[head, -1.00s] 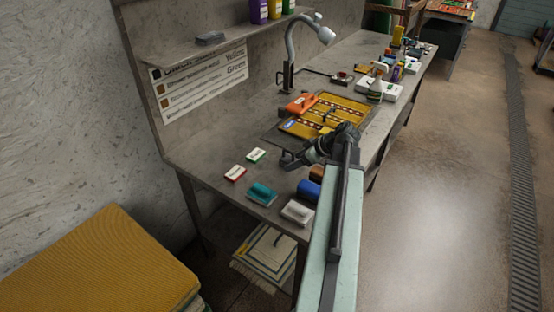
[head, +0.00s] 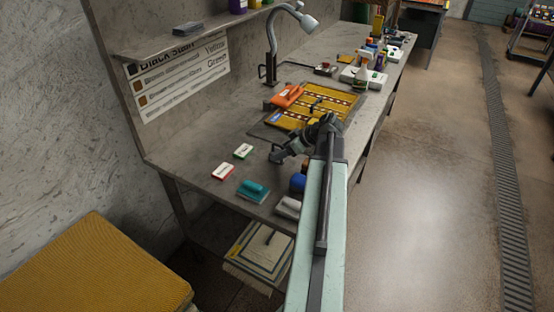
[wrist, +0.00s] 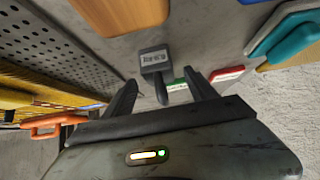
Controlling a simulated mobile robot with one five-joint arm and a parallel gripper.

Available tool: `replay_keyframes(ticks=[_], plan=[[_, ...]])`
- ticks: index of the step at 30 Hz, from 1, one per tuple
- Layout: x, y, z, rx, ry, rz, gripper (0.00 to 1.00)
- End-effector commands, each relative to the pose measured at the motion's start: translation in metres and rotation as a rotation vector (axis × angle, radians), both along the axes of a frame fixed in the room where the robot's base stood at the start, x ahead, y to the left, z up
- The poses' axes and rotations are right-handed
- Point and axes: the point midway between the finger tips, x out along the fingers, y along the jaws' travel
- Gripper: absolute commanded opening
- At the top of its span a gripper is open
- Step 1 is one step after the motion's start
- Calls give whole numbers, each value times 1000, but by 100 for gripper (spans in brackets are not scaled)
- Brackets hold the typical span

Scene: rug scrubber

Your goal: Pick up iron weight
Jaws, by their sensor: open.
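The iron weight (wrist: 155,61) is a small dark grey block with a pale label and a dark handle in the wrist view. It sits on the grey worktop. My gripper (wrist: 162,93) is open, with one finger on either side of the handle in the picture. The block shows just beyond the fingertips. I cannot tell whether the fingers touch it. In the head view my gripper (head: 280,154) is low over the bench, right of the green-edged card. There the weight cannot be told apart from the dark gripper.
A green-edged card (head: 243,151), a red-edged card (head: 223,171) and a teal brush (head: 254,190) lie nearby. An orange-handled tool (head: 288,95) lies on a yellow rug (head: 331,101) behind. A wooden brush (wrist: 120,12) is close in the wrist view. A lamp (head: 271,55) stands farther back.

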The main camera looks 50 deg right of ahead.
Motion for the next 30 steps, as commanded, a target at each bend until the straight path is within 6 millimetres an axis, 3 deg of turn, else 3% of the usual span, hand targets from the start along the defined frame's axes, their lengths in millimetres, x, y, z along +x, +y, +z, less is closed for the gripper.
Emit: replay_keyframes(ticks=[1, 3, 10, 11, 17, 18, 30], plan=[[8, 1, -15, -1, 0, 2, 66], [16, 3, -21, -1, 0, 3, 66], [19, 5, -19, -1, 0, 1, 66], [19, 5, -18, -1, 0, 1, 61], [19, 5, -18, 0, 0, 1, 5], [19, 5, -18, -1, 0, 2, 0], [19, 5, -15, 0, -2, 2, 0]])
